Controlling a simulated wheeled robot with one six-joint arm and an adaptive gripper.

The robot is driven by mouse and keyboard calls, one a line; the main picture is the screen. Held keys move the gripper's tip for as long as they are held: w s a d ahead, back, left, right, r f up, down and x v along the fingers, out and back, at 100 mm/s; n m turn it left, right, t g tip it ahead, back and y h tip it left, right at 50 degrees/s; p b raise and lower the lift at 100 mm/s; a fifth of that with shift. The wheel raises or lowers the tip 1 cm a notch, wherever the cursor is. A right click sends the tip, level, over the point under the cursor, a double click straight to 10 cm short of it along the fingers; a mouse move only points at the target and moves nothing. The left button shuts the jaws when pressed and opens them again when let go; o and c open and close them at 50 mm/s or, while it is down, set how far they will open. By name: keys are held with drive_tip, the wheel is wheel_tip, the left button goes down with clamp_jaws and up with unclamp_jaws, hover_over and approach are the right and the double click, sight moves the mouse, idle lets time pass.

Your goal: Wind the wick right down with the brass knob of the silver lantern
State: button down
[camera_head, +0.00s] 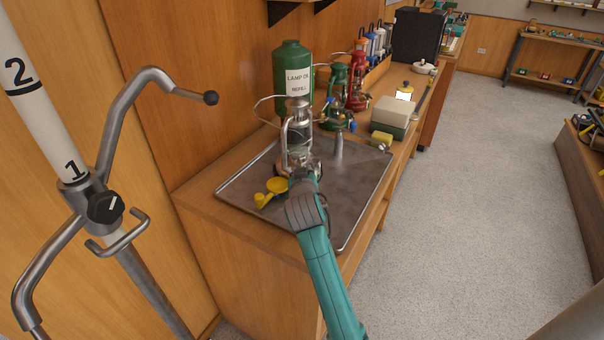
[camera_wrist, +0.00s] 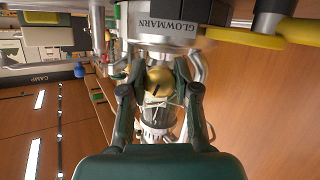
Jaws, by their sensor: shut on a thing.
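The silver lantern (camera_head: 299,136) stands upright on a metal tray (camera_head: 240,190) at the near end of the counter. In the wrist view its base (camera_wrist: 165,25) shows upside down with the name GLOWMARN on it. The brass knob (camera_wrist: 158,79) is round with a dark mark on its face. My gripper (camera_wrist: 157,76) is shut on the knob, one finger on each side. In the head view my wrist covers the knob and the lower front of the lantern. The wick cannot be made out.
A green LAMP OIL bottle (camera_head: 292,70) stands behind the lantern. A green lantern (camera_head: 339,88) and a red lantern (camera_head: 358,92) stand farther back. The floor (camera_head: 460,230) at right is clear.

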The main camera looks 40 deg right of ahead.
drive_tip(key=shift+n+g+h, duration=0.3)
drive_tip(key=shift+n+h, duration=0.2)
drive_tip(key=shift+n, duration=0.4)
drive_tip(key=c, duration=0.8)
unclamp_jaws()
drive_tip(key=shift+c, duration=0.2)
drive_tip(key=v, duration=1.2)
